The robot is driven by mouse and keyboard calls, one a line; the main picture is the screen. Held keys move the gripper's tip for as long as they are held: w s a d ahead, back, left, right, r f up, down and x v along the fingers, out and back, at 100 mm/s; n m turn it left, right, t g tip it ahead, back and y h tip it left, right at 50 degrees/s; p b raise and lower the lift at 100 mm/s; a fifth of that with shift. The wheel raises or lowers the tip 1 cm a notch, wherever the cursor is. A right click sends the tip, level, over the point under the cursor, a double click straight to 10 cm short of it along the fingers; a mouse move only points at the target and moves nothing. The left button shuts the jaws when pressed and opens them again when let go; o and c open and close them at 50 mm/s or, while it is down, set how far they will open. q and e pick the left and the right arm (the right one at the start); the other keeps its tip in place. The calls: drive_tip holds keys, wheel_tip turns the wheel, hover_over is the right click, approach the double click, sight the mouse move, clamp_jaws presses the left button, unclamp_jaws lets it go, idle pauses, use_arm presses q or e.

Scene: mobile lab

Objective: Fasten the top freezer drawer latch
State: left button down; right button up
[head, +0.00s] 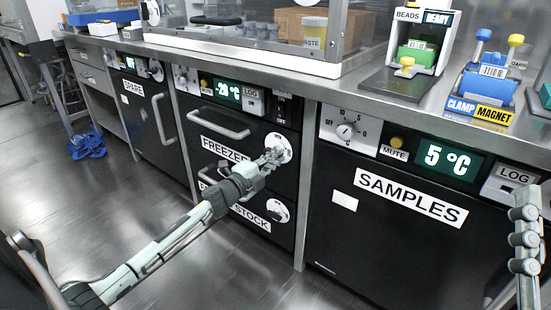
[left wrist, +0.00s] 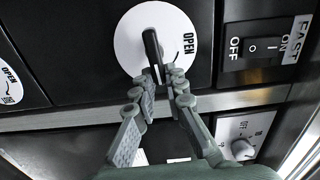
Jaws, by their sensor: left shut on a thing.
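The top freezer drawer (head: 238,113) is black, with a grey bar handle and a FREEZER label, and looks closed. Its latch (head: 286,143) is a white disc at the drawer's right end. In the left wrist view the latch (left wrist: 127,42) carries a black lever (left wrist: 151,48), and the word OPEN stands to the right of the lever. My left gripper (head: 272,159) is at the disc. In the left wrist view my left gripper (left wrist: 163,76) is shut on the lever's near end. What seems to be my right gripper (head: 525,212) shows partly at the right edge; its jaws are unclear.
A second drawer, labelled STOCK (head: 250,219), lies below with its own white latch disc (head: 278,210). The black SAMPLES unit (head: 370,230) stands to the right. The metal counter (head: 270,62) runs above. The floor (head: 120,200) at left is mostly clear.

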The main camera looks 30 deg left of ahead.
use_arm(q)
drive_tip(key=shift+f+m, duration=0.1)
drive_tip(key=shift+m, duration=0.3)
drive_tip(key=c, duration=1.6)
unclamp_jaws()
drive_tip(key=shift+o, duration=0.2)
drive_tip(key=s, duration=1.2)
drive_tip(key=shift+a, duration=0.45)
